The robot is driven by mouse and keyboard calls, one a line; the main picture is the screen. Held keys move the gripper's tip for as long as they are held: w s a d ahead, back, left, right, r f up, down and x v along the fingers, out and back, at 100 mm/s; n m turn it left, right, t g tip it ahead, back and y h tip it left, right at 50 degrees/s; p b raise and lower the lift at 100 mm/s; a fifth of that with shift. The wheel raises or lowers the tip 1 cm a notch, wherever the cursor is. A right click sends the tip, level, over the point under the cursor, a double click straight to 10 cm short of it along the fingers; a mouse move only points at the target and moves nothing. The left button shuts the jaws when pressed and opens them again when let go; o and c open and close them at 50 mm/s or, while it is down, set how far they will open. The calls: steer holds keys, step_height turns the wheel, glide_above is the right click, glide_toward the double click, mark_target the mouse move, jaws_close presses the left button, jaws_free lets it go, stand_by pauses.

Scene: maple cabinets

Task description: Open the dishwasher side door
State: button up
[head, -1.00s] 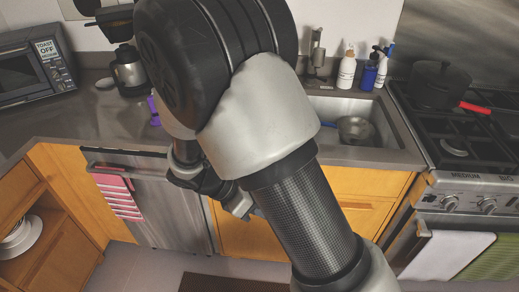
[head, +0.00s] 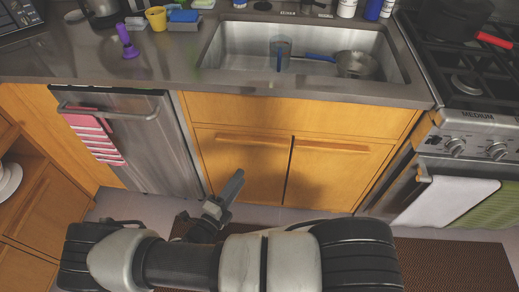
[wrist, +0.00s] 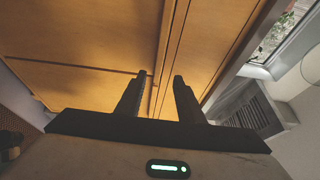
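The dishwasher (head: 157,150) is a stainless-steel front under the counter at the left in the head view. Its door looks shut and upright. A bar handle (head: 138,116) runs across its top, and a pink striped towel (head: 95,137) hangs over the handle's left part. My gripper (head: 230,188) is low in front of the sink cabinet, to the right of the dishwasher and apart from the handle. In the wrist view my gripper (wrist: 160,82) has its two fingers apart, with nothing between them, facing wooden panels.
Wooden cabinet doors (head: 245,168) stand right of the dishwasher, below the sink (head: 222,60). The stove (head: 470,125) with a white towel (head: 440,200) is at the right. An open wooden cabinet (head: 38,190) with plates stands at the left.

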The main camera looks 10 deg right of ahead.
mark_target(263, 145)
steer(key=x, duration=1.5)
steer(key=shift+d+b, duration=0.1)
steer(key=shift+b, duration=0.25)
steer(key=shift+c, duration=0.4)
jaws_close()
